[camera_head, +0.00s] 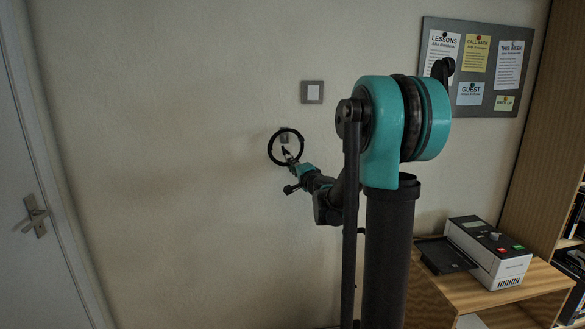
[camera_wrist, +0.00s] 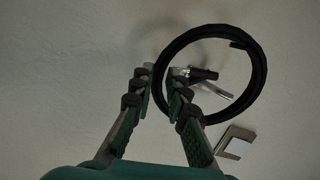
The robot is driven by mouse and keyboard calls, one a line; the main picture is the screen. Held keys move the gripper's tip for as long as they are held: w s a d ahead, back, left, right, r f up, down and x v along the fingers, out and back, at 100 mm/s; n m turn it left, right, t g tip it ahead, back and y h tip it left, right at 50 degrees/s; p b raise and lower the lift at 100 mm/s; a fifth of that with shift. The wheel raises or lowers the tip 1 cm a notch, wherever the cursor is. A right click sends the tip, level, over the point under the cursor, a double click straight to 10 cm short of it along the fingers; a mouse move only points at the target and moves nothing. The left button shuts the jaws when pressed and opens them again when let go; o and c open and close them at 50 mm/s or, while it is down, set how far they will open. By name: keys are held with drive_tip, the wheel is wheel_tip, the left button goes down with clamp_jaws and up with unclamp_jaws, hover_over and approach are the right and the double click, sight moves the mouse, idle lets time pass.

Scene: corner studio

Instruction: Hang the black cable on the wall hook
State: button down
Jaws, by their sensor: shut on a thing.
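The black cable (camera_head: 270,150) is a round coil held up near the wall. It also shows in the wrist view (camera_wrist: 264,75), with a loose end and a black plug with a silver tip inside the ring. My gripper (camera_head: 289,156) is shut on the cable; in the wrist view my fingertips (camera_wrist: 161,78) pinch the coil's left side. The wall hook (camera_head: 284,138) is small and grey and appears inside the upper part of the ring.
A square wall switch (camera_head: 312,92) is above and right of the hook. A notice board (camera_head: 480,28) hangs at the upper right. A printer-like device (camera_head: 488,255) stands on a wooden cabinet (camera_head: 540,280). A white door (camera_head: 25,160) is at the left.

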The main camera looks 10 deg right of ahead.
drive_tip(key=shift+w+f, duration=0.15)
drive_tip(key=shift+w, duration=1.05)
drive_tip(key=shift+w+f, duration=0.4)
drive_tip(key=shift+f, duration=0.15)
drive_tip(key=shift+w+f, duration=0.15)
drive_tip(key=shift+f, duration=0.3)
drive_tip(key=c, duration=1.4)
unclamp_jaws()
